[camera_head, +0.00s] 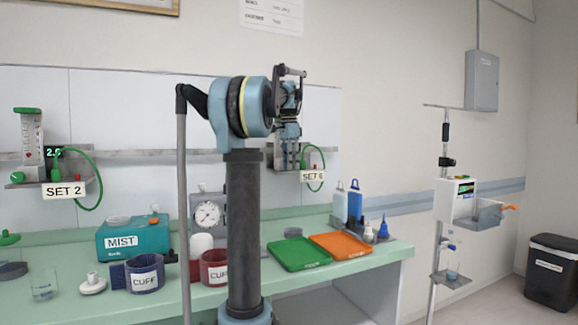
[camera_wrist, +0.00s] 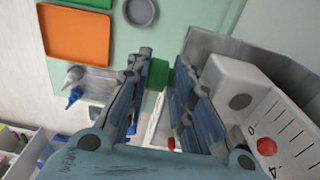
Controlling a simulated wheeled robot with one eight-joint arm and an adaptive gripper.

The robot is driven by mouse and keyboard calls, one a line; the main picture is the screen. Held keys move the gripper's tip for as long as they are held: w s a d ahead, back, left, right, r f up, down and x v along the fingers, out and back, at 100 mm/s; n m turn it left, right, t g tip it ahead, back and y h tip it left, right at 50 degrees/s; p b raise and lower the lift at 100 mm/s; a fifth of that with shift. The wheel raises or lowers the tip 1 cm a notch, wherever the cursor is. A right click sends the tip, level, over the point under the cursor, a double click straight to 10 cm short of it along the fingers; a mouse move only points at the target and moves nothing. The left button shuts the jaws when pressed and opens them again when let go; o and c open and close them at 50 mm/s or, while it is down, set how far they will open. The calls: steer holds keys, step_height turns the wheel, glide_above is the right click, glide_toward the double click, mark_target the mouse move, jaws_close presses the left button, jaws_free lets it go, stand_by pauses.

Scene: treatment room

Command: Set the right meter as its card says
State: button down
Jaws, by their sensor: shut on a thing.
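The right meter stands on the wall rail beside its card "SET 6" (camera_head: 312,176). In the head view my arm and gripper (camera_head: 289,160) hide most of it, and its reading cannot be seen. A green hose (camera_head: 319,155) loops beside it. In the wrist view the meter's pale body (camera_wrist: 240,82) with a scale and a red part (camera_wrist: 267,147) is at the right. My gripper (camera_wrist: 160,80) points down with its fingers on either side of a green knob (camera_wrist: 158,73), shut on it. The left meter (camera_head: 30,130) has the card "SET 2" (camera_head: 64,190) and a green display.
The green counter (camera_head: 180,302) below holds a MIST box (camera_head: 133,238), cuffs, a dial gauge (camera_head: 208,214), a green tray (camera_head: 299,255) and an orange tray (camera_head: 341,245). Bottles (camera_head: 354,204) stand at the right. A pole stand (camera_head: 445,215) and a bin (camera_head: 552,268) are farther right.

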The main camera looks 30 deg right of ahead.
steer(key=h, duration=0.4)
steer(key=a+h, duration=0.1)
steer(key=h, duration=0.1)
steer(key=shift+s+f+g+h, duration=0.1)
steer(key=shift+f+g+h, duration=0.15)
steer(key=shift+g+h, duration=0.05)
steer(key=h, duration=0.3)
steer(key=shift+a+f, duration=0.2)
steer(key=shift+f+h, duration=0.15)
steer(key=shift+h, duration=1.65)
steer(key=shift+a, duration=0.1)
steer(key=c, duration=1.5)
jaws_free()
steer(key=shift+s, duration=0.1)
